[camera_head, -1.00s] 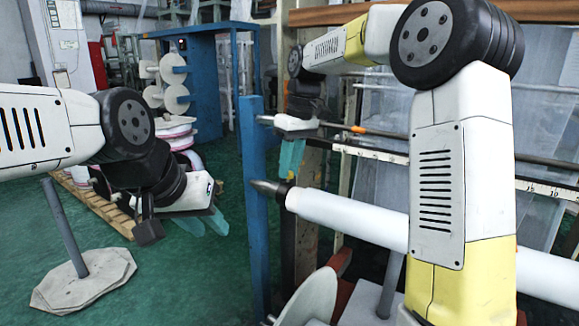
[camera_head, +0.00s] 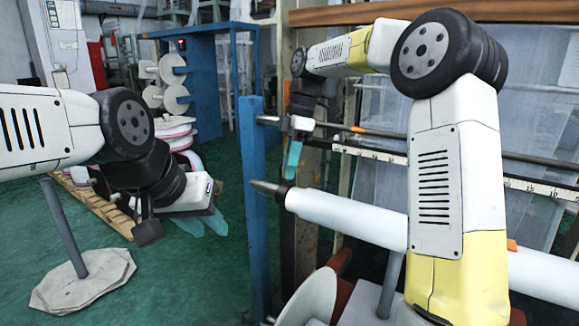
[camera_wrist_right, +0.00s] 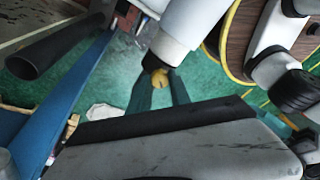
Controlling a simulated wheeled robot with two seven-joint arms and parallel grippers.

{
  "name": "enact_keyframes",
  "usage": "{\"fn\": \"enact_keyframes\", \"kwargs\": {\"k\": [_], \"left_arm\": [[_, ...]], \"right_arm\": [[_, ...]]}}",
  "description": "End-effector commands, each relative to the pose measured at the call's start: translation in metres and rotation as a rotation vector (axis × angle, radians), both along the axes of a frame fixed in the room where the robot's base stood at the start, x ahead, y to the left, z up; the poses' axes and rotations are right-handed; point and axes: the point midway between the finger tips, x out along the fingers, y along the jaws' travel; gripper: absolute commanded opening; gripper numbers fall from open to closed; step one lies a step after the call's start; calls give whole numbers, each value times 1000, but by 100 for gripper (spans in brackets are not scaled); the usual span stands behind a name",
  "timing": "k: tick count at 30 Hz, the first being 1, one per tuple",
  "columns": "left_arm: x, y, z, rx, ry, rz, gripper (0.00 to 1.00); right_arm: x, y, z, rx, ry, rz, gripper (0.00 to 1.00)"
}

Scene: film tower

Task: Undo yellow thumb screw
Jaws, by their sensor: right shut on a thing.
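The yellow thumb screw (camera_wrist_right: 160,77) shows in the right wrist view at the lower end of a white and dark cylinder. My right gripper (camera_wrist_right: 161,90) has its teal fingers on either side of the screw and is shut on it. In the head view my right gripper (camera_head: 292,160) points down, just above the dark collar (camera_head: 283,191) near the tip of the white roll (camera_head: 345,215); the screw is not distinguishable there. My left gripper (camera_head: 207,224) hangs at the left, empty, with its two teal fingers apart, away from the roll.
A blue upright post (camera_head: 253,200) stands close left of my right gripper. A horizontal bar (camera_head: 385,135) runs behind it. A grey stand with a flat base (camera_head: 82,280) stands at lower left. The green floor between is clear.

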Motion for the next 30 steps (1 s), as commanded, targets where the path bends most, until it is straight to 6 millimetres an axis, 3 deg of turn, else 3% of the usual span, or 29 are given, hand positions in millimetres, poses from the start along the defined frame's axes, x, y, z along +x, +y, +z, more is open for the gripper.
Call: {"fn": "enact_keyframes", "kwargs": {"k": [15,30], "left_arm": [[0,0,0,0,0,0,31],[0,0,0,0,0,0,31]], "right_arm": [[2,0,0,42,-29,371,0],[2,0,0,50,-35,464,0]]}}
